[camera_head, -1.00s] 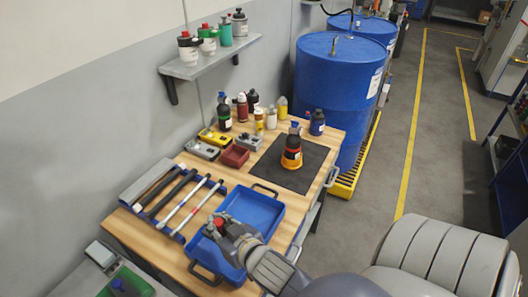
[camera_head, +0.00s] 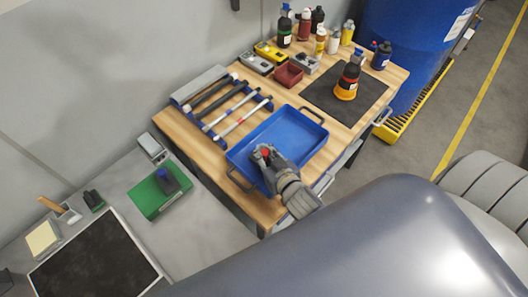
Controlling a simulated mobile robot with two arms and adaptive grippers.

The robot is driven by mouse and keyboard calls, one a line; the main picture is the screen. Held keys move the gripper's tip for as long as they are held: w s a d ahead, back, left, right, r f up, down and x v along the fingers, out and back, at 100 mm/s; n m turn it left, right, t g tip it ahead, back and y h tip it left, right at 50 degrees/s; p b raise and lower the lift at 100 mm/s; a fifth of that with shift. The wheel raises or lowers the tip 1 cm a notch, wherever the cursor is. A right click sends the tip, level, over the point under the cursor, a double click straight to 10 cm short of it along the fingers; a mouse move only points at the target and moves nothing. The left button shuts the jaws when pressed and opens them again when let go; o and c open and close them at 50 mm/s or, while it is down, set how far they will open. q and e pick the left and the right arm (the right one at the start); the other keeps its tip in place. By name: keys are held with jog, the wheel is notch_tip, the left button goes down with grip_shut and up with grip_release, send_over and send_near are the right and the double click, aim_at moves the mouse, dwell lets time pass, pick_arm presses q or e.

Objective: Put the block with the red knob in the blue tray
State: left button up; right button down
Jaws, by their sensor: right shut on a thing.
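The blue tray (camera_head: 291,130) lies on the wooden table with a dark handle at each end. My right gripper (camera_head: 263,157) is over the near half of the tray and shut on the block with the red knob. The red knob (camera_head: 265,153) shows between the fingers; the rest of the block is hidden by the gripper. I cannot tell whether the block touches the tray floor. My left gripper is not in view.
A rack of hammers (camera_head: 222,104) stands left of the tray. A small red bin (camera_head: 289,75) and several bottles stand at the back. A green box (camera_head: 158,192) sits on the grey bench.

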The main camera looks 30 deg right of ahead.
jog(key=shift+w+r, duration=0.1)
jog(key=c, duration=1.9)
grip_release()
jog(key=shift+f, duration=0.25)
jog(key=o, duration=0.5)
jog(key=shift+c, duration=0.2)
jog(key=shift+o, duration=0.2)
